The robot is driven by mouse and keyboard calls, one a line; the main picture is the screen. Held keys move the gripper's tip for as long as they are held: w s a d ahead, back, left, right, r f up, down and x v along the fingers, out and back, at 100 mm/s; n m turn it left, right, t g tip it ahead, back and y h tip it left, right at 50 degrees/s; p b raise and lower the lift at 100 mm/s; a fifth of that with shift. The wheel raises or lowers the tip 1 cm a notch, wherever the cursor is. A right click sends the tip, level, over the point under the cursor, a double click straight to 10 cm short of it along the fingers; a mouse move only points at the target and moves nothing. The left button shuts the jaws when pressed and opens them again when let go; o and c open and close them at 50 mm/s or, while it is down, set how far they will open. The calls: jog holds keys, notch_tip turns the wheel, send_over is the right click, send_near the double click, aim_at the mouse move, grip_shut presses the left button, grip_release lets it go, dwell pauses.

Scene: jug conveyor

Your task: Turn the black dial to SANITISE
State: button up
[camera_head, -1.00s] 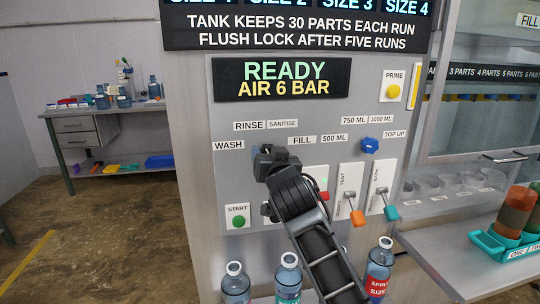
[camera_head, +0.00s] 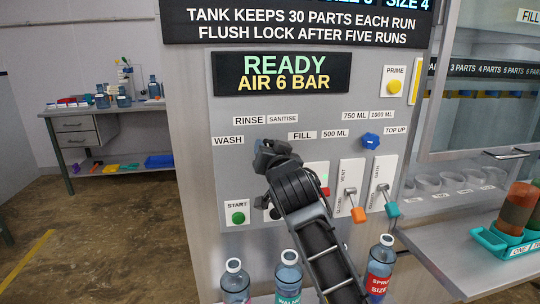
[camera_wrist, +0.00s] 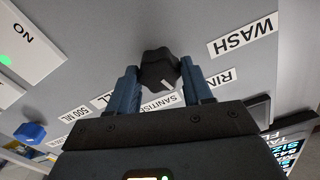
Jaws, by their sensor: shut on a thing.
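The black dial (camera_wrist: 158,66) sits on the grey panel and shows between my fingers in the wrist view. My gripper (camera_wrist: 160,84) is shut on it, one finger on each side. A pale mark on the dial's edge faces down in the picture, toward the SANITISE label (camera_wrist: 160,103). The RINSE label (camera_wrist: 218,78) is partly covered by a finger, and the WASH label (camera_wrist: 243,38) is clear at the upper right. In the head view my gripper (camera_head: 266,152) hides most of the dial, below the SANITISE label (camera_head: 283,119).
A blue dial (camera_head: 371,141) is on the panel to the right. A green START button (camera_head: 238,218) is lower left. Two levers, with orange (camera_head: 358,214) and teal (camera_head: 391,209) ends, are right of my arm. Bottles (camera_head: 235,284) stand below the panel.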

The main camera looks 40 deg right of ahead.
jog(key=shift+f+m+b, duration=0.15)
jog(key=shift+m+b, duration=2.7)
jog(key=shift+m, duration=1.15)
jog(key=shift+d, duration=0.1)
jog(key=o, duration=1)
jog(key=shift+o, duration=0.2)
jog(key=shift+s, duration=0.15)
jog(key=b+v, duration=0.1)
jog(key=v, duration=0.6)
jog(key=shift+s+a, duration=0.25)
